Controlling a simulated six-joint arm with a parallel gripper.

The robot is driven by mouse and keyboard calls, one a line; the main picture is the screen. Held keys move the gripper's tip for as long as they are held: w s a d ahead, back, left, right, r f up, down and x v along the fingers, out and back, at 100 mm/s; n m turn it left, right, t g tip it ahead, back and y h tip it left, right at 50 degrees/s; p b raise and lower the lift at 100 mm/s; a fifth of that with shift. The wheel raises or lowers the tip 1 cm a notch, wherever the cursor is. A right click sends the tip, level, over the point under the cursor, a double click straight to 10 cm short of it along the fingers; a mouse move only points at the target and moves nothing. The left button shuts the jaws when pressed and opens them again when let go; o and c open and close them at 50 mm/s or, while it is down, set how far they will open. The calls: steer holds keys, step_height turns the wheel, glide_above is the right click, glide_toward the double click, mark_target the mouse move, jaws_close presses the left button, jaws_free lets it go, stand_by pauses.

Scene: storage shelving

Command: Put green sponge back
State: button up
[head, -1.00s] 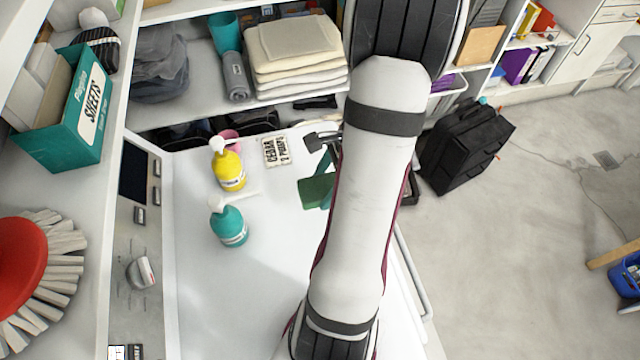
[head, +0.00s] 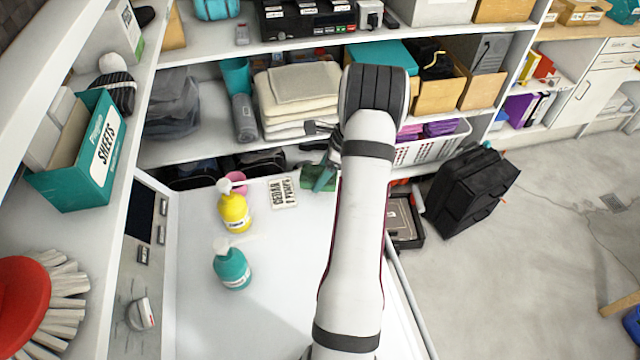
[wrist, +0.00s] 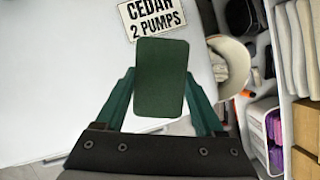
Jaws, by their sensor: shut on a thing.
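The green sponge (wrist: 160,78) is a dark green rounded block, held between the two green fingers of my gripper (wrist: 162,90) in the wrist view. In the head view the sponge (head: 318,178) shows beside my arm, near the far edge of the white worktop (head: 285,270). My gripper (head: 326,178) is partly hidden there by my own arm. In the wrist view the sponge is over the worktop edge, just below the "CEDAR 2 PUMPS" sign (wrist: 152,16). I cannot tell its exact height.
A yellow pump bottle (head: 234,212), a teal pump bottle (head: 231,268) and a pink cup (head: 240,186) stand left on the worktop. Shelves behind hold folded towels (head: 292,95), cardboard boxes (head: 436,92) and a white basket (head: 430,148). A black bag (head: 468,185) stands right.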

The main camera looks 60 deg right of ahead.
mark_target(320, 193)
steer(key=f, duration=0.4)
steer(key=shift+w+f, duration=0.1)
steer(key=shift+w, duration=0.1)
steer(key=shift+f, duration=0.15)
steer(key=o, duration=1.3)
steer(key=v, duration=1.2)
steer(key=w+a+r+n+g, duration=0.15)
steer(key=a+r+n, duration=0.25)
steer(key=a, duration=0.5)
steer(key=w+a+r+n+y, duration=0.1)
steer(key=w+a+r+n, duration=0.25)
steer(key=a, duration=0.55)
steer(key=w+a+r+n+g, duration=0.1)
steer(key=a+r+n, duration=0.35)
steer(key=a, duration=0.45)
steer(key=s+a+f+n+g+h, duration=0.1)
steer(key=s+a+n+g, duration=0.1)
steer(key=s+a+n, duration=1.2)
steer(key=s+a, duration=0.1)
steer(key=a, duration=0.2)
steer(key=shift+a+f, duration=0.15)
steer(key=shift+f, duration=0.1)
